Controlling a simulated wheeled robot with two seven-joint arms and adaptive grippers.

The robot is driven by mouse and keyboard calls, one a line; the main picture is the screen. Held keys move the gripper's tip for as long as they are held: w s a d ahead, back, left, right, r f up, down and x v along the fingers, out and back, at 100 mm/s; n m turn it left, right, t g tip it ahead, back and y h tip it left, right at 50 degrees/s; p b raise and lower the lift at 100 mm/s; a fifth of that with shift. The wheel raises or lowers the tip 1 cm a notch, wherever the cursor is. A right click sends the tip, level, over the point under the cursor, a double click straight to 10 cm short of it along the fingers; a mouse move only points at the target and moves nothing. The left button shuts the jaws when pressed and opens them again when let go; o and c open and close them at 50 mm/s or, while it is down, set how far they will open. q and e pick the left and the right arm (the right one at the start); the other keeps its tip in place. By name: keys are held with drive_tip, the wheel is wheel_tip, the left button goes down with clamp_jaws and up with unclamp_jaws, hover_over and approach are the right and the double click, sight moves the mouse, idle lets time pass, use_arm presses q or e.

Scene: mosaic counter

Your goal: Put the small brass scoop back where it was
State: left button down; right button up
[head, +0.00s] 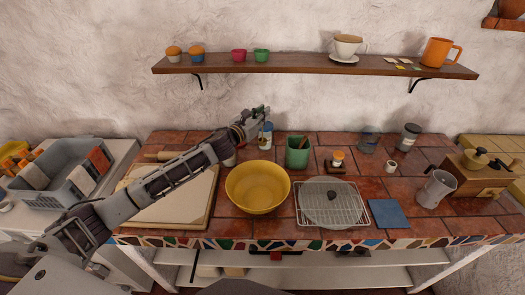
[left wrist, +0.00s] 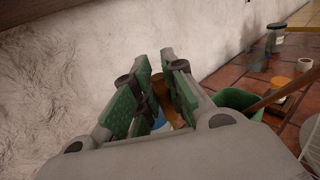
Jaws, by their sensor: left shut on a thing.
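My left gripper (head: 262,113) reaches in from the left, above the back of the counter, beside the top of a jar with a blue and white label (head: 266,138). In the left wrist view its green-padded fingers (left wrist: 160,72) are close together, shut on a small brownish piece (left wrist: 158,88). This looks like the brass scoop, but it is mostly hidden by the fingers, and its bowl cannot be made out. The blue and white of the jar (left wrist: 160,121) shows beyond the fingers. My right gripper is not in view.
A green pot (head: 297,157) with a wooden utensil stands right of the jar. A yellow bowl (head: 257,187), a wire rack (head: 310,218) and a blue cloth (head: 388,214) lie in front. A shelf (head: 300,65) runs above. A coffee grinder (head: 475,180) is at the right.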

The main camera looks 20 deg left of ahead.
use_arm(q)
hover_over(262, 144)
drive_tip(key=shift+w+f, duration=0.1)
drive_tip(key=shift+f, duration=2.65)
drive_tip(key=shift+f, duration=2.2)
drive_tip(key=c, duration=1.5)
unclamp_jaws()
drive_tip(key=shift+b+v, duration=1.15)
drive_tip(key=shift+v, duration=4.85)
